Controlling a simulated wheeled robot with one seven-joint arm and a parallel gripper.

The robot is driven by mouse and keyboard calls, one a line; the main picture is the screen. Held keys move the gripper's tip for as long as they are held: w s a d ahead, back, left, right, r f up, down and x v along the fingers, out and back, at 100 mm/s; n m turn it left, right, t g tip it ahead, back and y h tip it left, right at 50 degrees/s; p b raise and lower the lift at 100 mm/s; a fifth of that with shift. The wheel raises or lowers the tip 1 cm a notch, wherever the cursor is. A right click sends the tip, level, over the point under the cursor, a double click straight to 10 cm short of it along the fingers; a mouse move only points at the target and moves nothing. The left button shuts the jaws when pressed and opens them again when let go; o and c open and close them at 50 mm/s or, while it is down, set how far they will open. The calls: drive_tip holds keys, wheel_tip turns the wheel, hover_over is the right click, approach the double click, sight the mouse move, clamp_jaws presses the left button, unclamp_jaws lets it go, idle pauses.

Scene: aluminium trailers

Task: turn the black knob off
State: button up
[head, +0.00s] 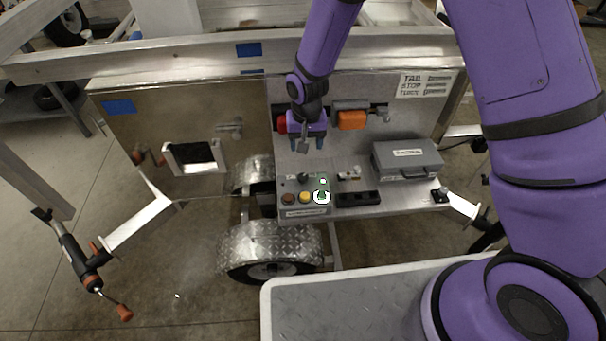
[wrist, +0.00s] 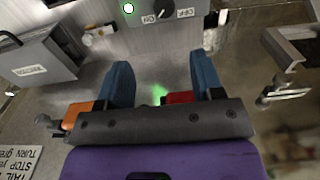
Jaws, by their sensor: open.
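In the wrist view the knob (wrist: 166,14) is near the top edge, between the ON and OFF labels. Its pale mark seems tilted to the ON side, though it is small. My gripper (head: 307,145) is above and behind the box, apart from the knob. Its blue fingers are spread with nothing between them, as the wrist view (wrist: 162,72) shows.
A grey case (head: 407,159) stands to the right on the shelf. Red and orange parts (head: 351,120) are on the panel behind my gripper. A black strip (head: 357,198) lies right of the box.

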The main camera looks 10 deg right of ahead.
sight(303, 176)
drive_tip(key=f, duration=1.3)
drive_tip(key=shift+s+a+f, duration=0.1)
drive_tip(key=shift+s+a, duration=0.1)
drive_tip(key=shift+a, duration=0.2)
drive_tip(key=c, duration=0.9)
